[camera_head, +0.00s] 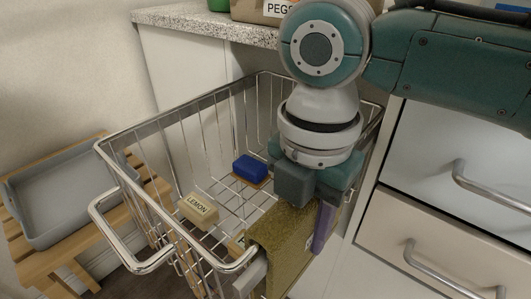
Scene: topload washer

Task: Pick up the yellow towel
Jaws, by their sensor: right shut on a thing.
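The yellow towel (283,248) is olive-yellow and hangs upright in the near right part of the wire basket. My right gripper (312,205) comes down from above and is shut on the towel's upper edge. Its palm hides part of the towel's top. A narrow purple piece (323,228) shows just below the gripper, beside the towel; I cannot tell what it is. My left gripper is not in view.
The wire basket (176,118) has a metal handle (128,264) at the near left. A block marked LEMON (197,210) and a blue sponge-like block (251,168) lie inside. Drawers with handles (440,268) stand close on the right. A grey tray (62,235) sits on a wooden stand at left.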

